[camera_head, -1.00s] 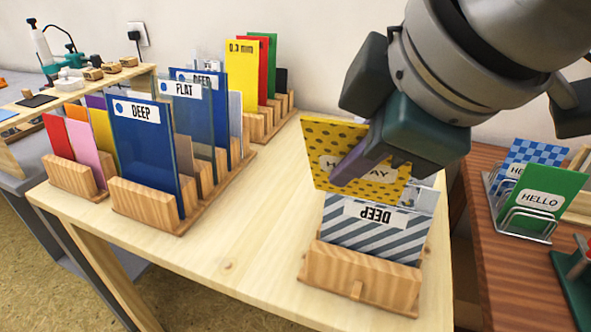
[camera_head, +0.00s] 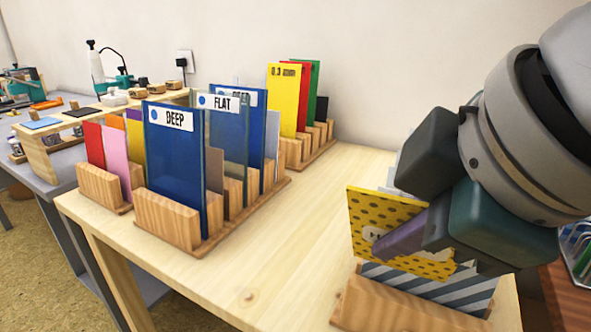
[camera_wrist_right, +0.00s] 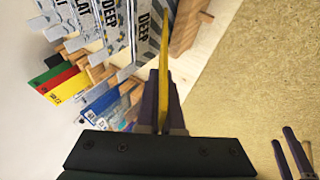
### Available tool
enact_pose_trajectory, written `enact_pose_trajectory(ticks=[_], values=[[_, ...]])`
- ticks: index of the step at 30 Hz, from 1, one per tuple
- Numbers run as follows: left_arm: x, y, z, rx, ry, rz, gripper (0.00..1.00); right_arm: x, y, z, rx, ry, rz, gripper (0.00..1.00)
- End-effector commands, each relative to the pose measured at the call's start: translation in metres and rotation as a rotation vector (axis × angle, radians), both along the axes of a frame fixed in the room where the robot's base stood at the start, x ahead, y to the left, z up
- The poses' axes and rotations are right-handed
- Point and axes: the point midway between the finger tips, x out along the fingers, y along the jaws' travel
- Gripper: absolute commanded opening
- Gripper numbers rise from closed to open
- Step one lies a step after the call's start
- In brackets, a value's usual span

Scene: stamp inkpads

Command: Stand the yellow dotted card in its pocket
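The yellow dotted card (camera_head: 366,207), with a white label partly hidden by a finger, is in my right gripper (camera_head: 405,235). In the right wrist view the card shows edge-on as a thin yellow strip (camera_wrist_right: 165,60) between the purple fingers (camera_wrist_right: 162,100). In the head view it overlaps a grey-and-white striped card (camera_head: 470,294) standing in a wooden rack (camera_head: 385,308) at the lower right. I cannot tell whether the dotted card touches the rack. Two purple fingers of my left gripper (camera_wrist_right: 293,155) show apart and empty at the right wrist view's lower right corner.
Wooden racks hold blue DEEP plates (camera_head: 172,165), a FLAT plate (camera_head: 228,140), and pink and red cards (camera_head: 115,155). Yellow, red and green cards (camera_head: 285,100) stand behind. The tabletop (camera_head: 270,265) between these racks and the striped card's rack is clear.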

Motion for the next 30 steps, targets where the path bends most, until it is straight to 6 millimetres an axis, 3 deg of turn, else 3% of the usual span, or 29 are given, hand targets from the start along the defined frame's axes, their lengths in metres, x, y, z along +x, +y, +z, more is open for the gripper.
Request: enact_pose_trajectory(ticks=[11, 20, 30], values=[[0.0002, -0.0001, -0.0013, 0.0, -0.001, 0.0, 0.69, 0.0, 0.0003, -0.0095, 0.0, -0.001, 0.001, 0.0], [0.0003, -0.0018, -0.0011, -0.007, -0.001, 0.005, 0.69, 0.0001, 0.0002, -0.0093, 0.0, -0.001, 0.001, 0.34], [0.0005, -0.0026, 0.0007, -0.01, -0.002, 0.007, 0.69, 0.0008, 0.0, -0.0011, 0.0, -0.004, 0.001, 0.34]])
